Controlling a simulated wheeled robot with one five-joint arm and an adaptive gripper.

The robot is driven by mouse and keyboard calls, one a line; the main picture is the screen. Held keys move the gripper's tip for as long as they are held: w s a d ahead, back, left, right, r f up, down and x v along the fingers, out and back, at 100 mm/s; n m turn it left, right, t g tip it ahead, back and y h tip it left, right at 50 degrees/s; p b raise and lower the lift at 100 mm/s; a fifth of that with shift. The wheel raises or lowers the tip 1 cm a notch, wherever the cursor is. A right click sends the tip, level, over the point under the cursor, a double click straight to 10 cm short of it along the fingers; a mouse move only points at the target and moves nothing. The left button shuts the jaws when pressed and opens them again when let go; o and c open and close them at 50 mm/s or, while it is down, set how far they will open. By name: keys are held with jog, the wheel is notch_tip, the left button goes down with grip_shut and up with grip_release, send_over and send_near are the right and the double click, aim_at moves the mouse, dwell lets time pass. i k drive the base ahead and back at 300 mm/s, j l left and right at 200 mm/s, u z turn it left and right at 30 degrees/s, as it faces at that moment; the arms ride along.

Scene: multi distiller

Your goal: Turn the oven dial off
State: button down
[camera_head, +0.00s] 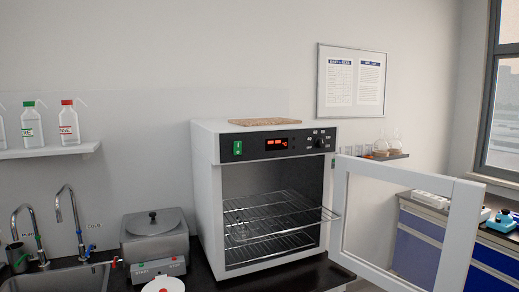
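The white oven (207,190) stands on the black counter. Its round dark dial (320,143) is on the right of the black control panel, with small white marks around it. The dial's pointer is too small to read. A red lit display (277,143) is in the middle of the panel and a green switch (237,148) at its left. The oven door (462,235) is swung open to the right, and the wire racks (268,215) show inside. My gripper is not in view.
The open door frame sticks out at the right, below the dial's height. A steel water bath (155,240) stands left of the oven, beside a sink with taps (75,225). A brown pad (264,121) lies on the oven top. The space before the panel looks clear.

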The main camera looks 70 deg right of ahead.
aim_at(319, 142)
jog(key=z, duration=2.35)
